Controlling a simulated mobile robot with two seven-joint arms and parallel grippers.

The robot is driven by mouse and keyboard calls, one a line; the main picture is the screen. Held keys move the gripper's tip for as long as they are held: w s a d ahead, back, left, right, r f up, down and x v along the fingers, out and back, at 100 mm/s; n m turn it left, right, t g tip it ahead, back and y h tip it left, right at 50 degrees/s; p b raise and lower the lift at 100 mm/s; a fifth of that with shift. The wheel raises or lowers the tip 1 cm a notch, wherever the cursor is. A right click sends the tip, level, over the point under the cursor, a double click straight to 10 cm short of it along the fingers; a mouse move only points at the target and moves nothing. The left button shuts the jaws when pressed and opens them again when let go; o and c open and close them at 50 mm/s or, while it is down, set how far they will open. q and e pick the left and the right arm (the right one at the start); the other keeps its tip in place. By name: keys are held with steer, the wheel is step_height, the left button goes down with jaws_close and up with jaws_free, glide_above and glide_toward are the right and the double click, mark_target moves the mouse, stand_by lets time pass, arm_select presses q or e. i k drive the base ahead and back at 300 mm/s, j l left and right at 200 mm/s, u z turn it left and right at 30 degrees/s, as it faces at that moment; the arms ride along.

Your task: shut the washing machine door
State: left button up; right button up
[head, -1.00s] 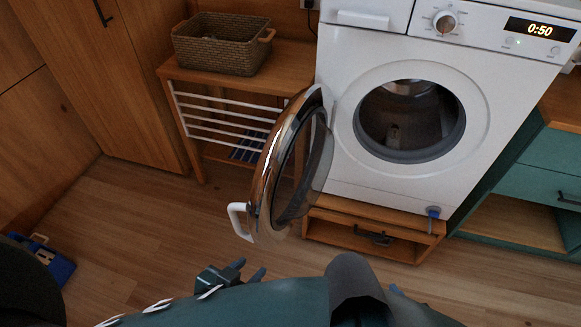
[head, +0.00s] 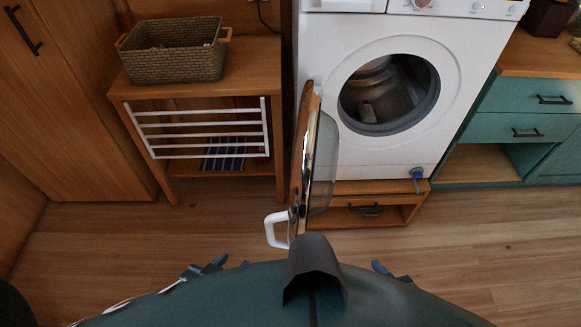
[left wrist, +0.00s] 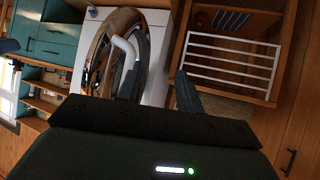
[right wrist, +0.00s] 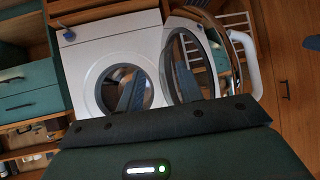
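The washing machine (head: 375,155) is white, with its round drum opening (head: 388,95) uncovered. Its door (head: 300,160) stands wide open at the left of the opening, seen nearly edge-on, with a chrome rim and a white handle (head: 275,230) at its outer edge. My left gripper (head: 228,264) is open and empty, low and to the left of the handle. In the left wrist view the handle (left wrist: 125,48) shows beyond its fingers. My right gripper (head: 392,272) is open and empty, right of the door. The door (right wrist: 187,60) also shows in the right wrist view.
A wooden stand (head: 255,75) with a wicker basket (head: 172,52) and a white rack (head: 200,135) stands left of the door. A low wooden plinth (head: 345,190) is under the machine. Teal drawers (head: 530,92) are at the right. The floor in front is clear.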

mark_target(297, 214)
steer(key=j+z, duration=0.25)
steer(key=j, duration=0.25)
steer(key=k+j+z, duration=0.1)
steer(key=j+z, duration=0.2)
steer(key=j, duration=0.2)
steer(key=k+j+z, duration=0.15)
steer(key=k+j, duration=0.15)
steer(key=k+j+u, duration=0.2)
steer(key=j, duration=0.25)
